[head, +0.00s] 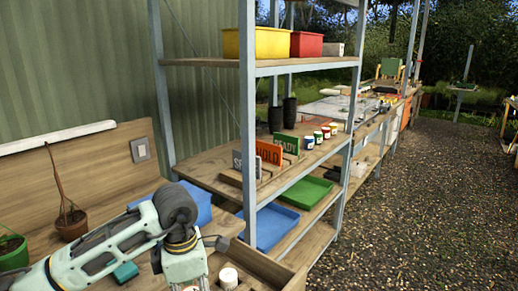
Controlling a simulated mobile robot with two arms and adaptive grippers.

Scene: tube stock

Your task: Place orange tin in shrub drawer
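My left gripper (188,272) points down at the bottom of the picture, above or beside an open wooden drawer or box (262,268). Its fingertips are hidden or cut off, so I cannot tell whether it holds anything. A white round tin (228,278) stands in the drawer, just right of the gripper. Several small white tins with coloured bands (318,137) stand in a row on the middle shelf; they are too small for me to be sure which is orange. No shrub label is readable. My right gripper is not in view.
A metal-post shelf rack (247,120) stands close on the right of my arm. It carries signs (268,153), black pots (290,112), yellow (258,43) and red bins (306,44), and blue (268,228) and green trays (301,192). Gravel (430,210) is clear at right.

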